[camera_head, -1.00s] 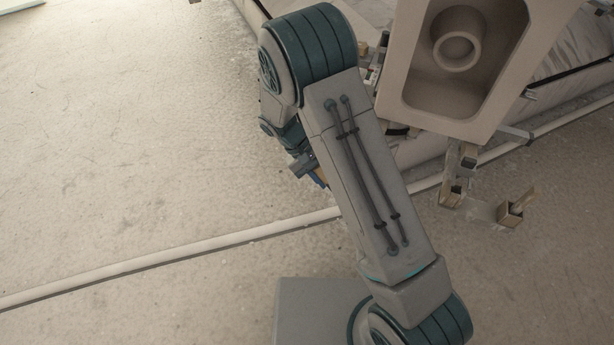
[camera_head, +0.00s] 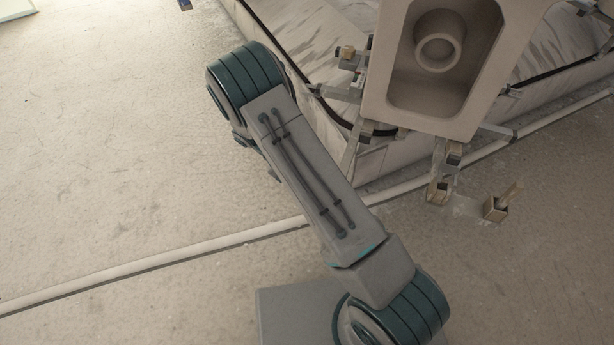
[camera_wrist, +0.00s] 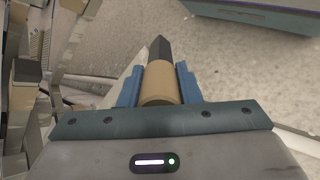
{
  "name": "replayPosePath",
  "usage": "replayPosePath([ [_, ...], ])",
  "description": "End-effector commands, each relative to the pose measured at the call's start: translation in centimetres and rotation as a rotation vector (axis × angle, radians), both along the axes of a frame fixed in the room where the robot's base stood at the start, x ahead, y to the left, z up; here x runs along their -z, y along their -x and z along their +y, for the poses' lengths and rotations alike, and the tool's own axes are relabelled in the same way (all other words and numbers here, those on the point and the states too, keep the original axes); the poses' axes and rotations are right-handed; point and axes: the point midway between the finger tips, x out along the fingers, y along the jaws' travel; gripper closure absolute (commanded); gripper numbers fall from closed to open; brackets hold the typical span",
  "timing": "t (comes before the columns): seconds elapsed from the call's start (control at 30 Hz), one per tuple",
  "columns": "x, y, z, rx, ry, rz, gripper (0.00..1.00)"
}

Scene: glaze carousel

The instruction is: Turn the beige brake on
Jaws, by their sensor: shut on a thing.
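In the wrist view a beige cylinder (camera_wrist: 160,88), which looks like the grip of the beige brake, sits between the two blue fingers of my gripper (camera_wrist: 158,78). The fingers touch it on both sides, and my gripper is shut on it. A dark pointed piece (camera_wrist: 160,47) shows just beyond the cylinder. The lower part of the cylinder is hidden by my gripper body. In the head view my gripper and the brake cannot be made out, and my arm covers part of that area.
A large beige block with a recess and a ring (camera_head: 378,105) stands at the upper right of the head view. Metal brackets with wooden ends (camera_head: 494,208) lie near it. A pale pipe (camera_head: 150,264) crosses the floor. The floor at left is clear. A dark box (camera_wrist: 255,14) shows in the wrist view.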

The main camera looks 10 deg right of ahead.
Motion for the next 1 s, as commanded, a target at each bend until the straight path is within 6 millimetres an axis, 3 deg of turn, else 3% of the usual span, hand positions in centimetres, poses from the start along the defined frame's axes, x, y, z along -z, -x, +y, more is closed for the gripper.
replayPosePath([
  [0.03,0.2,0.3,0.1,-0.001,0.0,0.01,0.64],
  [0.1,0.2,0.3,0.1,0.0,0.0,0.008,0.48],
  [0.47,-0.3,-0.1,0.4,-0.002,-0.001,0.001,0.48],
  [1.0,-7.1,-3.9,7.9,-0.004,-0.002,0.001,0.48],
])
